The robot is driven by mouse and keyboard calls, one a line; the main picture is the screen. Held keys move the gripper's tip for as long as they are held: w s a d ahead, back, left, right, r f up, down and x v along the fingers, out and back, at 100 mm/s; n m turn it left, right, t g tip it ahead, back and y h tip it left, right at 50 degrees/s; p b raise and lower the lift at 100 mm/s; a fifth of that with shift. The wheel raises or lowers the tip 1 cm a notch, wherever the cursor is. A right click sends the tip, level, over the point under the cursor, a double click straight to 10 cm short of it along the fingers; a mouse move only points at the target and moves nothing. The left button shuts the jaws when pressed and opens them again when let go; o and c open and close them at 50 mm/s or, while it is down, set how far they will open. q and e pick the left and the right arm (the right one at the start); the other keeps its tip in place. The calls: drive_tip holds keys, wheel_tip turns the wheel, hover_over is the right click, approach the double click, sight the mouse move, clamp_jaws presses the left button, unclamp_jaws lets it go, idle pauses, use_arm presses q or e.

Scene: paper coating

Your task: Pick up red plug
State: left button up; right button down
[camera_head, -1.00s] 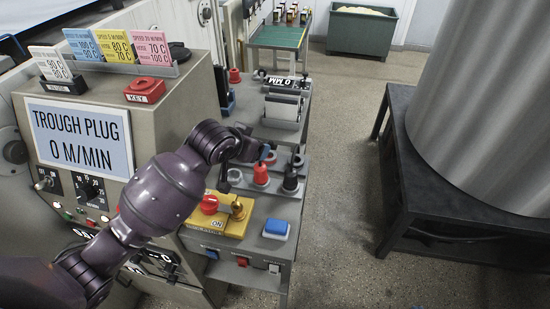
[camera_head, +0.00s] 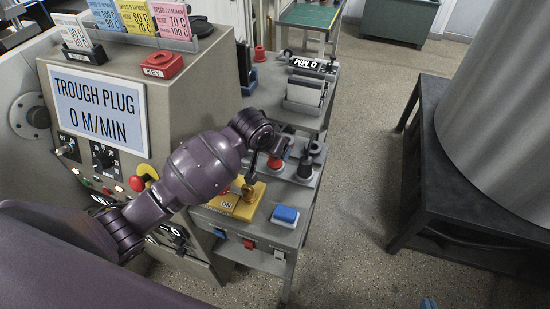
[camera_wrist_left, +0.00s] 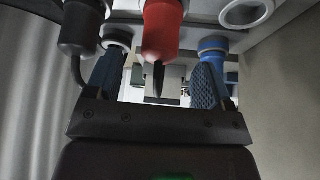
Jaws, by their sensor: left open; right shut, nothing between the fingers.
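The red plug (camera_head: 275,163) stands on the grey side bench in the head view, partly behind my left wrist. In the left wrist view the red plug (camera_wrist_left: 162,28) hangs at top centre. My left gripper (camera_wrist_left: 157,82) is open, its blue ribbed fingers apart on either side below the plug. I cannot tell whether they touch it. In the head view its fingers are hidden by the wrist. A dark pointed piece shows under the plug. Only a blue tip of my right gripper (camera_head: 428,303) shows at the bottom edge, away from the bench.
A black plug (camera_wrist_left: 84,28) and a blue plug (camera_wrist_left: 213,46) flank the red one closely, with a white ring (camera_wrist_left: 246,12) beside. A yellow box (camera_head: 236,203) and a blue button (camera_head: 286,215) sit nearer. A black stand (camera_head: 440,190) is at right; floor between is clear.

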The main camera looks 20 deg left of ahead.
use_arm(q)
drive_tip(key=shift+x, duration=2.5)
drive_tip(key=shift+s+f, duration=0.1)
drive_tip(key=c, duration=1)
